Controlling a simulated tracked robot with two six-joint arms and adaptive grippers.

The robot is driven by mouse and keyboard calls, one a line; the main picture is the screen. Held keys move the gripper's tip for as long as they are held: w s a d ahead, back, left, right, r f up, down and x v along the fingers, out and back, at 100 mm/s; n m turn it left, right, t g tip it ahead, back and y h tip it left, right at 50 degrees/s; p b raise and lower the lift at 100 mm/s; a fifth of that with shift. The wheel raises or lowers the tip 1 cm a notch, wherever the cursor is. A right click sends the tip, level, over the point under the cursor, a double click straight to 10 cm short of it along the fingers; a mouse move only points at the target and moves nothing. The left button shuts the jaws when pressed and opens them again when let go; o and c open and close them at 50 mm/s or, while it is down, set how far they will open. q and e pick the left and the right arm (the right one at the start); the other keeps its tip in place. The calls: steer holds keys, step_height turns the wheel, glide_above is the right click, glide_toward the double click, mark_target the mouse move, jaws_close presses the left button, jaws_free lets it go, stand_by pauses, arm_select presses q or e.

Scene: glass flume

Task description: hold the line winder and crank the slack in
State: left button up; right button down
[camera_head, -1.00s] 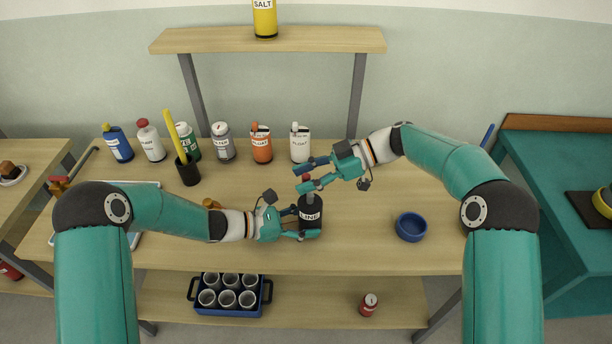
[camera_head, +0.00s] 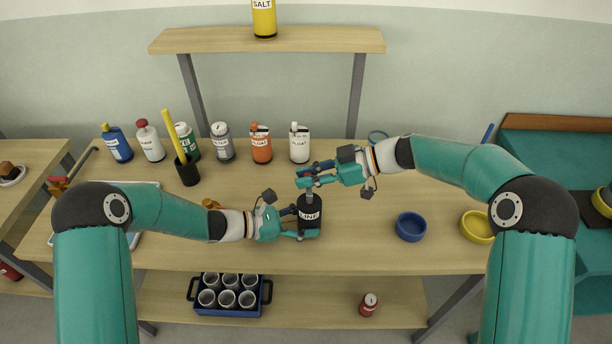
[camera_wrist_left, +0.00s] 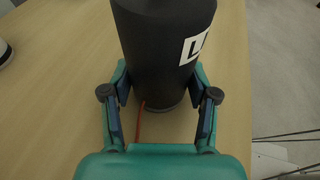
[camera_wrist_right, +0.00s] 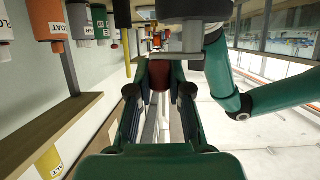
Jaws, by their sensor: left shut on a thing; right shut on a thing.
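The line winder (camera_head: 311,208) is a black cylinder with a white LINE label, upright on the table near its front edge. My left gripper (camera_head: 299,222) is shut around its body from the left; the left wrist view shows the black body (camera_wrist_left: 165,45) between both fingers and a thin red line beside its base. My right gripper (camera_head: 303,178) is above the winder, shut on the dark red crank knob (camera_wrist_right: 160,78). The grey crank arm (camera_wrist_right: 186,42) shows in the right wrist view. In the head view my right fingers largely hide the crank and knob.
Several bottles, including an orange one (camera_head: 261,145), stand along the back. A blue bowl (camera_head: 410,228) and a yellow bowl (camera_head: 477,228) are to the right. A black cup (camera_head: 187,174) is at left. A crate of cups (camera_head: 230,308) sits below.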

steer(key=m+t, duration=0.2)
steer(key=d+m+t+h, duration=0.1)
steer(key=m+t, duration=0.1)
steer(key=t, duration=0.1)
steer(key=shift+s+r, duration=0.1)
steer(key=shift+s+d+m+t+h, duration=0.15)
steer(key=shift+m+t+h, duration=0.3)
steer(key=shift+m+t, duration=0.35)
steer(key=shift+w+d+m+t+h, duration=0.15)
steer(key=shift+m+t+h, duration=0.3)
steer(key=shift+m+t, duration=0.3)
steer(key=shift+s+d+m+t+h, duration=0.1)
steer(key=shift+m+t+h, duration=0.15)
steer(key=shift+m+h, duration=0.1)
steer(key=shift+d, duration=0.1)
steer(key=c, duration=1)
jaws_free()
steer(key=shift+c, duration=0.2)
steer(key=v, duration=1.2)
steer(key=shift+s, duration=0.1)
